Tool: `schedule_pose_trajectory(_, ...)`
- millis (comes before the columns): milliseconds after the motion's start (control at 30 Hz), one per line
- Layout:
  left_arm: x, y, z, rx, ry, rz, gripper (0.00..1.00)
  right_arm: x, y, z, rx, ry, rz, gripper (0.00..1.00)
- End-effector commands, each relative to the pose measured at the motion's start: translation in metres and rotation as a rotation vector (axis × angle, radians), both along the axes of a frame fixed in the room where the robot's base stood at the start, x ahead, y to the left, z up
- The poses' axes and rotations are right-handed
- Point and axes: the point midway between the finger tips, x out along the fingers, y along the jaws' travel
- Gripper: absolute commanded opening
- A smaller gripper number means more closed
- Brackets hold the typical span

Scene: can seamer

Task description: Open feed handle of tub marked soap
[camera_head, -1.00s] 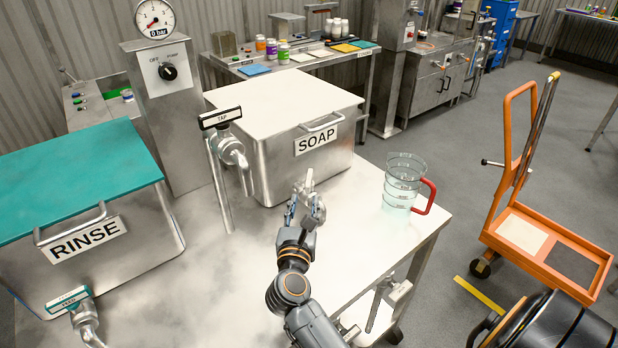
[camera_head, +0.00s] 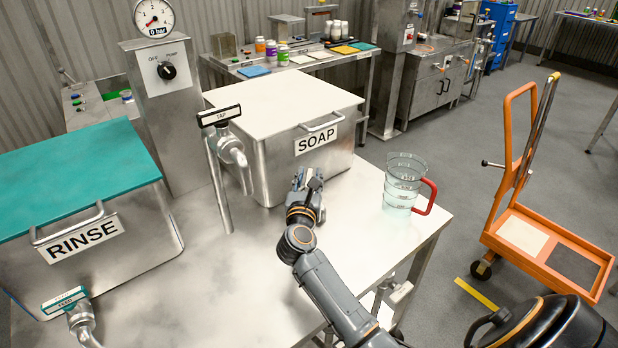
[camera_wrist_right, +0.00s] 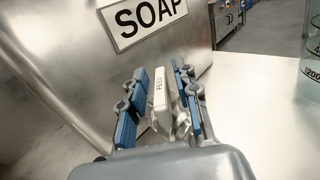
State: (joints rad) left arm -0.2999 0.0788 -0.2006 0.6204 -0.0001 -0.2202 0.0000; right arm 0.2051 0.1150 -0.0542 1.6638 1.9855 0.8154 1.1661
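The steel tub marked SOAP (camera_head: 262,165) stands on the metal table with a pale lid; its label also shows in the right wrist view (camera_wrist_right: 148,18). The white feed handle (camera_wrist_right: 161,100), lettered FEED, is close in front of the tub's lower front. My right gripper (camera_head: 308,180) is at the tub's front, covering the handle in the head view. In the right wrist view its blue-padded fingers (camera_wrist_right: 161,92) stand on both sides of the handle, with narrow gaps showing. My left gripper is not in view.
A clear jug with a red handle (camera_head: 404,182) stands right of the gripper near the table edge. A tap (camera_head: 230,150) is to the left. The RINSE tub (camera_head: 150,225) with a teal lid and its feed handle (camera_head: 65,299) are further left. The table's front middle is clear.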

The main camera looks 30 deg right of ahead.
Motion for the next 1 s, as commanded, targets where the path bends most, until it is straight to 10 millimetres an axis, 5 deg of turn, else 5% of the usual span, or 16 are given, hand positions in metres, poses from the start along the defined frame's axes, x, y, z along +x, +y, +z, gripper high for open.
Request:
schedule_pose_trajectory(133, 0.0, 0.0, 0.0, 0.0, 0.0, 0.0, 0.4, 0.0, 0.0, 0.0, 0.0, 0.0, 0.0, 0.0)
schedule_pose_trajectory(567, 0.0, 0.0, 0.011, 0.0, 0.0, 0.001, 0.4, -0.001, -0.001, 0.002, -0.001, 0.002, 0.049, 0.0)
schedule_pose_trajectory(1000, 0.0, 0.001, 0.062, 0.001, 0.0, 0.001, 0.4, -0.001, -0.001, 0.005, -0.003, 0.007, 0.372, 0.0)
